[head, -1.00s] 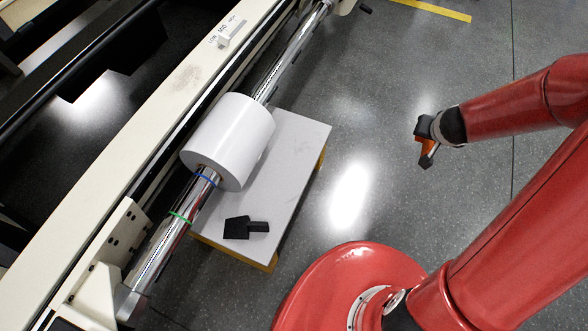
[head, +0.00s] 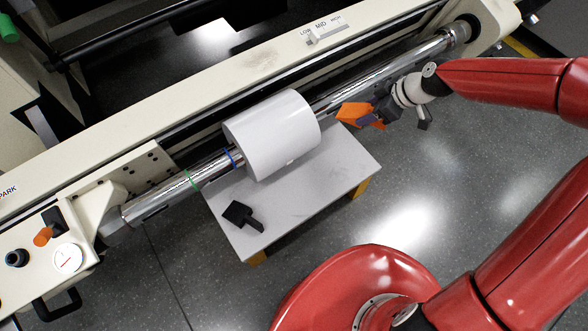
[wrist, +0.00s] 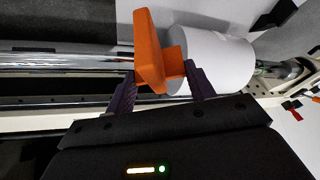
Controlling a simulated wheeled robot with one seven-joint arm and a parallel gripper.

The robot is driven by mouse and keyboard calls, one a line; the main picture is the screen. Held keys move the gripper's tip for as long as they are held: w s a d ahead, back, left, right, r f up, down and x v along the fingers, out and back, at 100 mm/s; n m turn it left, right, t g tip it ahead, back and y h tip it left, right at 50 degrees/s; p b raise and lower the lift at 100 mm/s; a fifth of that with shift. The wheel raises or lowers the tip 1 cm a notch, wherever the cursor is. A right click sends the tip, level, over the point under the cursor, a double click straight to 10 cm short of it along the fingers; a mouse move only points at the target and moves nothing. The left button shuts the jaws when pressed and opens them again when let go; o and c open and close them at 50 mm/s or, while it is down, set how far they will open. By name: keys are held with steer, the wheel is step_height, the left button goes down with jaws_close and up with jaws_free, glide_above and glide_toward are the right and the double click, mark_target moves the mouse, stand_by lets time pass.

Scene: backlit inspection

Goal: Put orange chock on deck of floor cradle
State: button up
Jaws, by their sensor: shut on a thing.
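My gripper (head: 380,114) is shut on the orange chock (head: 354,111) and holds it in the air just right of the white roll, near the chrome bar. In the wrist view the orange chock (wrist: 149,52) sits between the two dark fingers (wrist: 163,86), with the white roll behind it. The floor cradle (head: 350,160) has a flat grey deck on yellow-orange supports and stands on the floor under the white roll (head: 272,135). A black chock (head: 242,215) lies on the deck's near-left part. The deck's far right corner is partly hidden by the chock and roll.
The chrome bar (head: 385,75) runs through the roll along the cream machine frame (head: 200,105). Blue and green bands circle the bar left of the roll. A control panel (head: 45,255) is at lower left. The deck right of the black chock is bare.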

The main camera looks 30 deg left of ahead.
steer(key=n+g, duration=0.1)
steer(key=a+r+n, duration=0.1)
steer(key=n, duration=0.1)
steer(key=shift+s+a+g, duration=0.2)
steer(key=shift+a+g, duration=0.05)
steer(key=shift+g, duration=0.15)
steer(key=b, duration=0.1)
glide_above(339, 154)
steer(key=w+d, duration=0.1)
steer(key=d, duration=0.2)
step_height(339, 154, down, 20)
steer(key=shift+w+f, duration=0.1)
steer(key=shift+f+b, duration=0.1)
steer(key=shift+b, duration=0.2)
steer(key=o, duration=1.1)
steer(key=shift+c, duration=0.2)
